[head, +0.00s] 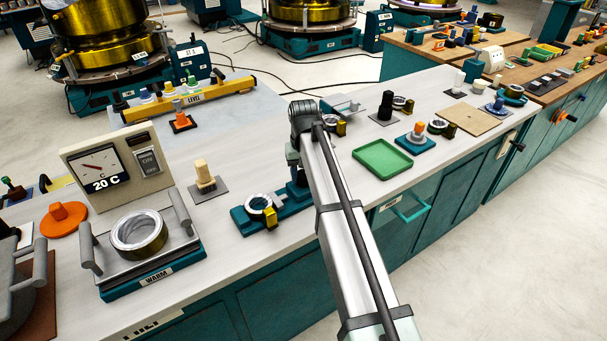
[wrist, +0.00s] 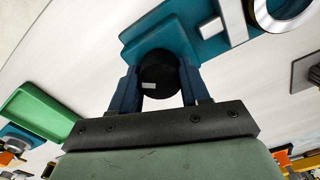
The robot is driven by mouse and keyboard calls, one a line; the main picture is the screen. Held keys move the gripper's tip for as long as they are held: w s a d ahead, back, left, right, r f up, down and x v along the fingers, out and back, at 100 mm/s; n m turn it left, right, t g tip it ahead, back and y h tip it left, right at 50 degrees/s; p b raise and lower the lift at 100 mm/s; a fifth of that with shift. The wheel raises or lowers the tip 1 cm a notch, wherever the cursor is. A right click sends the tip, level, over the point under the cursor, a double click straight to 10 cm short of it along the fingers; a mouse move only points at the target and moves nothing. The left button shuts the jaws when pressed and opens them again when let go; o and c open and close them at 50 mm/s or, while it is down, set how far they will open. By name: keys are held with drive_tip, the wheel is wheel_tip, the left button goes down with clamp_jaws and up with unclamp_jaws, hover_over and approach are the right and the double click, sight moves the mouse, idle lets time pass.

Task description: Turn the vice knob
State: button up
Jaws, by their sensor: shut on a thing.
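The vice knob (wrist: 160,82) is a round black knob with a small white mark, in the middle of the wrist view. My gripper (wrist: 159,70) is shut on it, with one dark blue finger on each side. The knob sits at the end of the teal vice (wrist: 208,42), which also shows in the head view (head: 240,222). The vice carries a silver ring (head: 260,204) and a gold block (head: 271,218). In the head view, my arm and gripper cover the vice's right end, and the knob cannot be made out.
A green tray (head: 383,157) lies right of my arm. A tan peg on a grey plate (head: 206,180) stands behind the vice. The warm plate (head: 152,272) with a metal ring and the 20 C gauge box (head: 113,168) stand to the left. Bare bench top lies between them.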

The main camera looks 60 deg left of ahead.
sight(303, 173)
drive_tip(key=n, duration=0.5)
drive_tip(key=shift+n, duration=0.3)
drive_tip(key=n, duration=0.5)
drive_tip(key=shift+n, duration=0.3)
drive_tip(key=o, duration=1.1)
drive_tip(key=shift+c, duration=0.2)
drive_tip(key=shift+r, duration=0.15)
wheel_tip(303, 173, up, 14)
drive_tip(key=shift+f, duration=0.2)
